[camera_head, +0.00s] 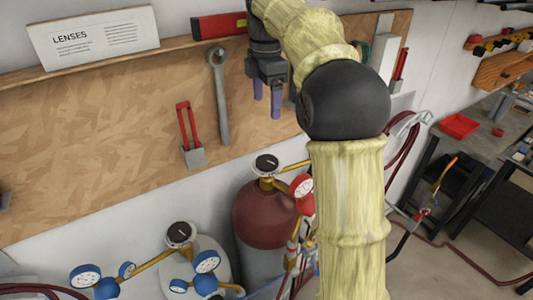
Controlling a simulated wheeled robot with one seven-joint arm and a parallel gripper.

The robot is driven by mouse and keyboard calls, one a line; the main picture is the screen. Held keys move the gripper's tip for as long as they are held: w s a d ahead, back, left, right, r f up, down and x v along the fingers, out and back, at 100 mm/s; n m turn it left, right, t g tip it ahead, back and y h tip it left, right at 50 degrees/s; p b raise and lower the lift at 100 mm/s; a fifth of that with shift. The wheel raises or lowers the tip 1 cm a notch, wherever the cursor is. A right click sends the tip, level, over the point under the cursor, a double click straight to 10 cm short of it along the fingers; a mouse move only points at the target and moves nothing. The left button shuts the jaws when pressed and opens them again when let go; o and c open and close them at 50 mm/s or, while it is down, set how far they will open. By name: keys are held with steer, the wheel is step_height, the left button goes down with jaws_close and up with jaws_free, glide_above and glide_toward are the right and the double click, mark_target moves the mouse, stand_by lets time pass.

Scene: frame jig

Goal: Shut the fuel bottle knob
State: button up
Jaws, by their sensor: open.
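A bottle with a dark red top, which looks like the fuel bottle (262,215), stands against the wall at lower centre. Its round dark knob (266,163) sits on the brass valve at its top. A red gauge (302,186) is beside the knob, and my arm hides part of the fittings to the right. My gripper (266,104) is open and empty, with two purple fingers pointing down. It shows above the knob in the picture, apart from it, in front of the wooden board. Whether the knob is open or shut cannot be told.
A pale bottle (207,258) with blue gauges and its own knob (180,235) stands at lower left. A wrench (219,95) and red-handled pliers (188,135) hang on the board (110,150). Red hoses and a dark workbench (480,135) are at right.

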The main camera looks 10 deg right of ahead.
mark_target(266, 160)
steer(key=f, duration=0.5)
steer(key=f+p, duration=0.1)
steer(key=f, duration=0.5)
steer(key=f+p, duration=0.1)
steer(key=f, duration=0.5)
steer(key=shift+s+f, duration=0.15)
steer(key=shift+s, duration=0.1)
steer(key=c, duration=1)
